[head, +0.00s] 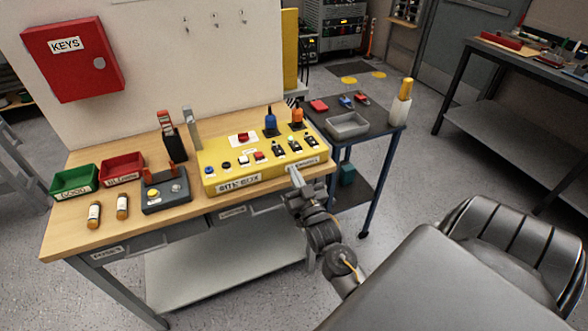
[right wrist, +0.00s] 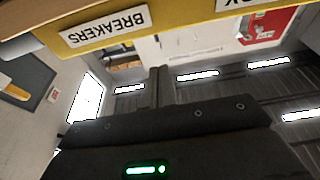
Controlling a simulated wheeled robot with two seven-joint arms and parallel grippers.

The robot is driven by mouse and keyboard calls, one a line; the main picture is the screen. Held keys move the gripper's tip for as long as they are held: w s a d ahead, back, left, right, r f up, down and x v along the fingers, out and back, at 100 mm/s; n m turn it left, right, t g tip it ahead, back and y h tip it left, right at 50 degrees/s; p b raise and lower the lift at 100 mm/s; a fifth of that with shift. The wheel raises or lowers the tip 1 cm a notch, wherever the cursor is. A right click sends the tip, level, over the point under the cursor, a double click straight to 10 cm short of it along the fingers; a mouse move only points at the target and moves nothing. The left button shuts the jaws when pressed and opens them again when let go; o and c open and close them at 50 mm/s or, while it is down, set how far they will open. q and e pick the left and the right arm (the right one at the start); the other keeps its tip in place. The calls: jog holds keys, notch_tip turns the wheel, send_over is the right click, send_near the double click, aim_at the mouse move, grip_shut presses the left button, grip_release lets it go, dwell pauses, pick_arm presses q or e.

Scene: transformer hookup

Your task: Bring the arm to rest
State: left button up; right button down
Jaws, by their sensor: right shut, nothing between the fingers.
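My right arm reaches up from the lower right in the head view. My right gripper (head: 294,174) is shut and empty, in front of the right part of the yellow control box (head: 238,183), near its front edge. I cannot tell whether it touches the box. In the right wrist view the closed fingers (right wrist: 158,88) stand up in the middle with nothing between them. The yellow box's front, with an upside-down BREAKERS label (right wrist: 103,27), crosses the top of that view. My left gripper is not in view.
The wooden workbench (head: 75,231) holds a green bin (head: 74,181), a red bin (head: 122,168), a dark button box (head: 166,194) and two small cylinders (head: 122,206). A dark cart (head: 378,128) with a grey tray (head: 347,125) stands right of it. Open floor lies beyond the cart.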

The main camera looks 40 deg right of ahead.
dwell(0.3)
jog(key=s+a+f+n+g+y, duration=0.3)
jog(key=s+a+f+g+y, duration=0.2)
jog(key=s+a+f+g, duration=0.5)
jog(key=s+a+f+n+g+y, duration=0.15)
jog(key=s+g, duration=0.25)
jog(key=s, duration=0.5)
jog(key=s+a+f+n+g+h, duration=0.1)
jog(key=s+a+f+g, duration=0.15)
jog(key=s, duration=0.55)
notch_tip(320, 180, down, 27)
jog(key=s+g, duration=0.2)
jog(key=s+d+f, duration=0.2)
jog(key=s+f, duration=1.2)
jog(key=s, duration=0.1)
jog(key=shift+s+g, duration=0.2)
jog(key=shift+g, duration=0.25)
